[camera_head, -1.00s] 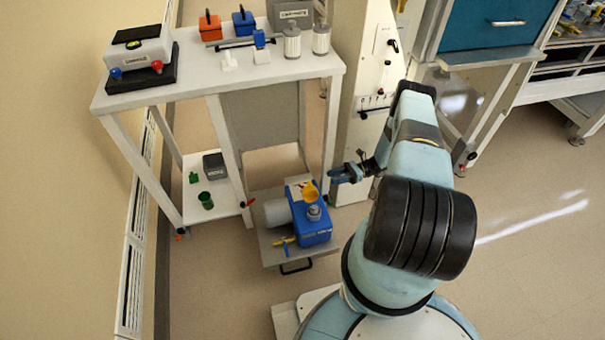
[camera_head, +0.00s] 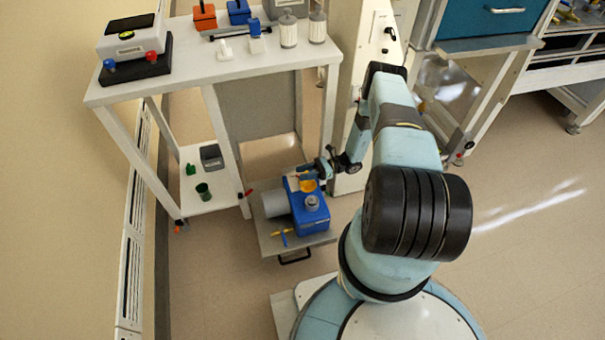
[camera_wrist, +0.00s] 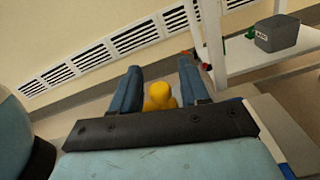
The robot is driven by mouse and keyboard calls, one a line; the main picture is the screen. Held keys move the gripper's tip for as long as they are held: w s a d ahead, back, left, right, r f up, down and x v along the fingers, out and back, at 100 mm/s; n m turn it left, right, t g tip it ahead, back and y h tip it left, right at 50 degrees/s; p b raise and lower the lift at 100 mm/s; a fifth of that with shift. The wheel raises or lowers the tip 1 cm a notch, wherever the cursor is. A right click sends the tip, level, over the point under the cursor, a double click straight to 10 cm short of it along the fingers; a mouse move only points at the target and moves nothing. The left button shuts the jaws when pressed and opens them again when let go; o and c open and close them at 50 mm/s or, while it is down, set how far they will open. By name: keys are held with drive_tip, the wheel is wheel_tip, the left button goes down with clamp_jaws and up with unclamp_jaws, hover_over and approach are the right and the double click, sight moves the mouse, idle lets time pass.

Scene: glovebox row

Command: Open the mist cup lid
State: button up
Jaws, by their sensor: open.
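A blue machine (camera_head: 313,222) with a grey cylinder (camera_head: 275,203) stands on the low pull-out shelf. A yellow rounded part (camera_head: 309,186) sits on top of it, beside a grey knob (camera_head: 312,202). I cannot tell for sure whether this yellow part is the mist cup lid. My gripper (camera_head: 315,172) is at the machine's back edge, close to the yellow part. In the wrist view my open gripper (camera_wrist: 160,67) has the yellow part (camera_wrist: 159,96) showing between its two fingers. I see no clear contact with it.
The shelf (camera_head: 266,238) carries small yellow and blue pieces at its front. A white bench (camera_head: 190,75) stands behind, its leg near my arm. A lower shelf (camera_head: 215,201) holds a green cup (camera_head: 203,190) and a grey box (camera_head: 211,157). The floor at right is clear.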

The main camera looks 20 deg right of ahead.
drive_tip(key=shift+a, duration=0.55)
clamp_jaws()
idle(0.4)
